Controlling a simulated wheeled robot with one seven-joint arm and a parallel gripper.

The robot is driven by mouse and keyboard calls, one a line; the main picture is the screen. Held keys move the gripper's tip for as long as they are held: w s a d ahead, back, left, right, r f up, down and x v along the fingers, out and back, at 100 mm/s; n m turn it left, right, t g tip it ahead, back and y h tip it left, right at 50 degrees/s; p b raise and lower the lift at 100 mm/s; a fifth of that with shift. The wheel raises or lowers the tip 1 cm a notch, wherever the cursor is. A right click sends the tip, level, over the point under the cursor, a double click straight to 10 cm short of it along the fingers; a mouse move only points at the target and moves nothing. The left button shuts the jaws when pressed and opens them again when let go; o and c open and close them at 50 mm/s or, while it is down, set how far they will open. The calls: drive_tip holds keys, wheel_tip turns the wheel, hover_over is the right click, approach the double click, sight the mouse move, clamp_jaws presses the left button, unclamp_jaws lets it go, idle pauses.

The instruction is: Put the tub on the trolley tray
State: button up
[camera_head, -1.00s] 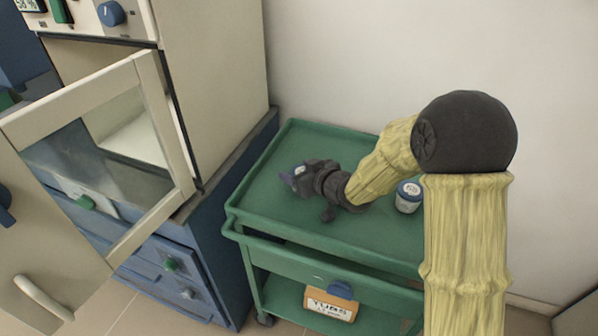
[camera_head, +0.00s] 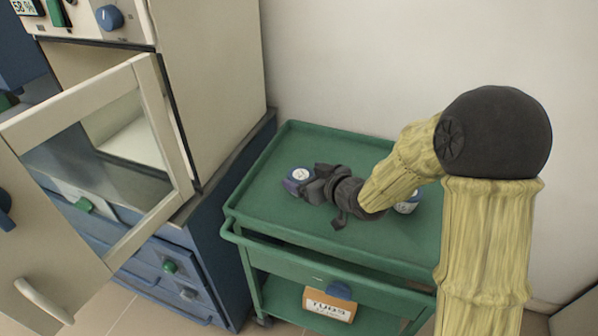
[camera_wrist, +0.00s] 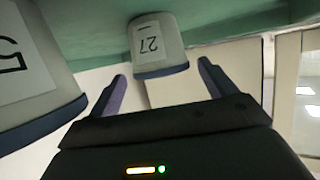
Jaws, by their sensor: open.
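A tub (camera_head: 300,176) with a white label on its lid stands upright on the green trolley tray (camera_head: 290,140), toward the tray's left side. My gripper (camera_head: 303,184) is low over the tray, just right of this tub, and hides part of it. In the wrist view, which shows the scene upside down, a pale tub (camera_wrist: 158,40) labelled 27 with a dark blue lid stands just beyond the open, empty fingers (camera_wrist: 163,80). A second tub (camera_head: 408,207) stands on the tray's right part, mostly behind my arm; a large tub (camera_wrist: 25,75) also fills the wrist view's left edge.
A furnace (camera_head: 205,80) stands on a blue cabinet (camera_head: 165,262) left of the trolley, its glazed door (camera_head: 95,155) open. The wall is close behind the tray. The tray's front middle is bare.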

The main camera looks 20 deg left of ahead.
drive_tip(key=p+v, duration=0.1)
drive_tip(key=v, duration=0.7)
drive_tip(key=shift+a, duration=0.1)
drive_tip(key=shift+s+a, duration=0.1)
idle(0.3)
drive_tip(key=shift+f, duration=0.1)
